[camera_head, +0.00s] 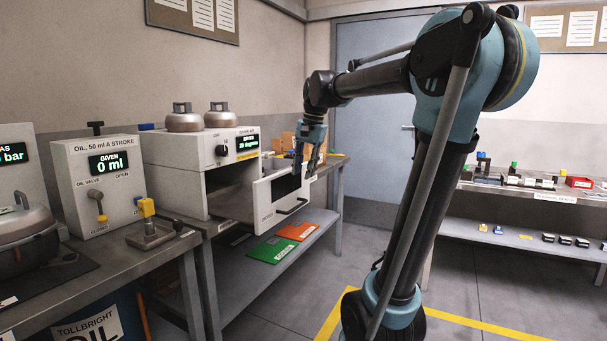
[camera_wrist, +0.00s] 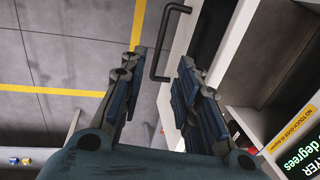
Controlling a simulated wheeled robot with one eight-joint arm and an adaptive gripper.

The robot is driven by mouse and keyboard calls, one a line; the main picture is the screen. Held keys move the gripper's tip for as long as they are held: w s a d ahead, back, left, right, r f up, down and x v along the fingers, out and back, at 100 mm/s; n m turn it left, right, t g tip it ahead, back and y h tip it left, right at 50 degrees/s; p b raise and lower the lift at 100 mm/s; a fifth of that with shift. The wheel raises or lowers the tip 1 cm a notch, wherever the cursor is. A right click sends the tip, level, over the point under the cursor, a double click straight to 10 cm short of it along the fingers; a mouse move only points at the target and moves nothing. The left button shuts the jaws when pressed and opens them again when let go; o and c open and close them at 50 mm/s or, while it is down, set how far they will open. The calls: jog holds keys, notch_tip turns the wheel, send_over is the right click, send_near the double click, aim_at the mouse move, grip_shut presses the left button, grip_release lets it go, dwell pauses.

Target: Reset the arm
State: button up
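My gripper (camera_head: 304,172) hangs fingers down from my raised, bent arm, at the upper edge of the white open door (camera_head: 268,207) of the oven-like unit (camera_head: 175,168). In the wrist view my gripper (camera_wrist: 160,60) has its two blue-padded fingers spread apart, with nothing held between them. The door's black handle (camera_head: 292,207) is close by; in the wrist view the handle (camera_wrist: 165,42) shows beyond the gap between the fingers. I cannot tell whether a finger touches the door.
An oil dispenser (camera_head: 98,185) reading 0 ml and a lidded pot (camera_head: 25,235) stand left on the bench. Two weights or pots (camera_head: 184,118) sit on the unit. Green (camera_head: 270,249) and orange (camera_head: 297,231) sheets lie on the lower shelf. A parts bench (camera_head: 520,190) stands right; floor between is clear.

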jog(key=s+d+f+n, duration=0.2)
jog(key=s+d+f, duration=0.2)
jog(key=s+f, duration=0.4)
jog(key=s+d+f+n+h, duration=0.1)
jog(key=s+d+f+n, duration=0.1)
jog(key=s+d+f, duration=0.3)
jog(key=s+d+f+n+t, duration=0.1)
jog(key=s+d+f, duration=0.3)
jog(key=s+f, duration=0.7)
notch_tip(320, 180, down, 4)
jog(key=shift+s+d+f+n+h, duration=0.1)
jog(key=shift+s+d+n+h, duration=0.3)
jog(key=shift+n, duration=0.3)
jog(key=shift+w+a+f, duration=0.1)
jog(key=shift+w+f, duration=0.05)
jog(key=shift+w, duration=0.35)
